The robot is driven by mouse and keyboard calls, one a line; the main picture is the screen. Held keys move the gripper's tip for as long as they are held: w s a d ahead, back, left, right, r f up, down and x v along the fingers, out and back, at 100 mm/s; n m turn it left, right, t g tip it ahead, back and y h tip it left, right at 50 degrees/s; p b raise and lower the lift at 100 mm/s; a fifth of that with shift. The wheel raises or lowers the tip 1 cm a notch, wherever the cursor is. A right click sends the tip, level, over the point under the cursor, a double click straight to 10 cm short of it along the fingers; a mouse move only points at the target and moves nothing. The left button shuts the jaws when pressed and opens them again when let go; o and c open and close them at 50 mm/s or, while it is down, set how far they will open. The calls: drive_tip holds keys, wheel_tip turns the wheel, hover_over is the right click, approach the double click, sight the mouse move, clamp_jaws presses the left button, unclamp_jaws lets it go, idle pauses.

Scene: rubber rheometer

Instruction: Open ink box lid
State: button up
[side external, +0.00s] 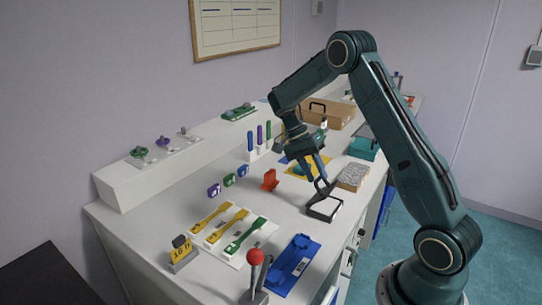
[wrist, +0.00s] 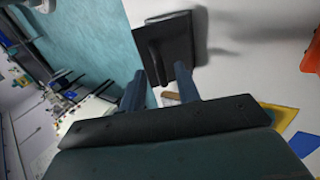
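The ink box is most likely the small dark-rimmed square box (side external: 324,209) near the bench's front edge in the side view. Its middle looks pale, and a dark piece at its back edge is partly mixed with my fingers. In the wrist view a dark square piece with a raised ridge (wrist: 178,42) lies just beyond my fingertips. I cannot tell whether it is the lid alone or the whole box. My gripper (side external: 322,184) points down at the box's back edge. In the wrist view my gripper (wrist: 160,70) has its fingers apart, with nothing clearly clamped; contact is unclear.
A grey patterned block (side external: 353,177) stands behind the box. An orange holder (side external: 270,180) is to its left. A blue tray (side external: 291,264) and a red-knobbed lever (side external: 256,262) are nearer the camera. Yellow and green tools lie on a white board (side external: 226,234). The bench edge is close on the right.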

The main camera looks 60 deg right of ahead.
drive_tip(key=shift+s, duration=0.15)
drive_tip(key=shift+s+d+t, duration=0.1)
drive_tip(key=shift+s+t, duration=0.1)
drive_tip(key=shift+t, duration=0.2)
drive_tip(key=shift+s+t, duration=0.85)
drive_tip(key=shift+t, duration=0.15)
drive_tip(key=v, duration=1.4)
drive_tip(key=s+a+r+n+t, duration=0.3)
drive_tip(key=s+a+n+t, duration=0.4)
drive_tip(key=s+a, duration=0.7)
drive_tip(key=shift+s+a+n+t+h, duration=0.3)
drive_tip(key=shift+s+a+n+h, duration=0.1)
drive_tip(key=shift+a+n, duration=1)
drive_tip(key=shift+r, duration=0.15)
drive_tip(key=shift+w, duration=0.1)
